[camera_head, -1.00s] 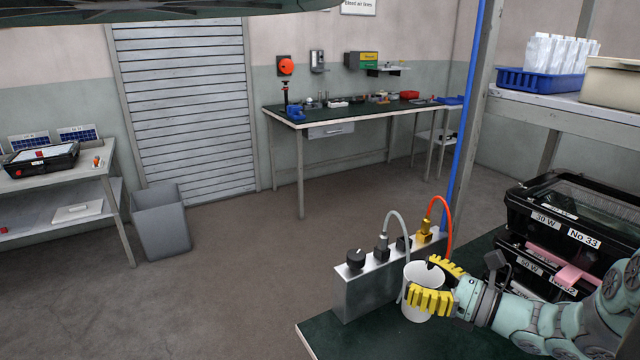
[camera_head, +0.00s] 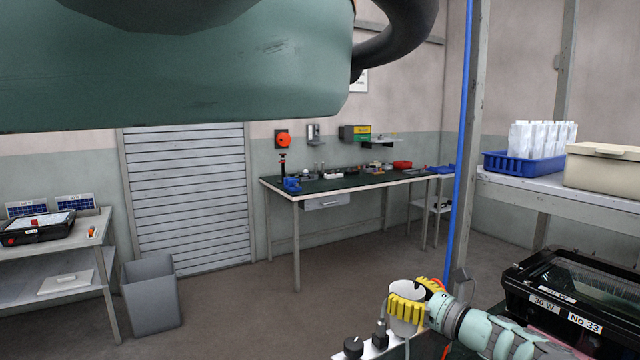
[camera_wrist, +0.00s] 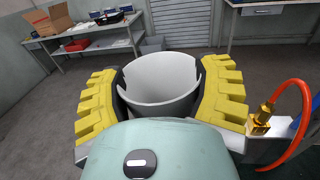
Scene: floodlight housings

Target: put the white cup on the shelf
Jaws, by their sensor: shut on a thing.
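The white cup (camera_head: 405,321) is upright between the yellow-padded fingers of my gripper (camera_head: 412,308), at the lower right of the head view. In the wrist view my gripper (camera_wrist: 160,95) is shut on the cup (camera_wrist: 160,80), one finger on each side, and the cup's open rim shows. The cup is held above the level of the grey box with hoses. The shelf (camera_head: 545,188) at the right is a grey board carrying a blue crate and a beige box; a strip of its front is bare. My gripper is lower and to the left of it.
A blue crate of white packets (camera_head: 520,168) and a beige box (camera_head: 605,170) stand on the shelf. Black cases (camera_head: 565,300) stand to the right of my gripper. The grey box (camera_head: 370,347) with hoses is just below. A blue pipe and upright (camera_head: 465,180) stand nearby.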

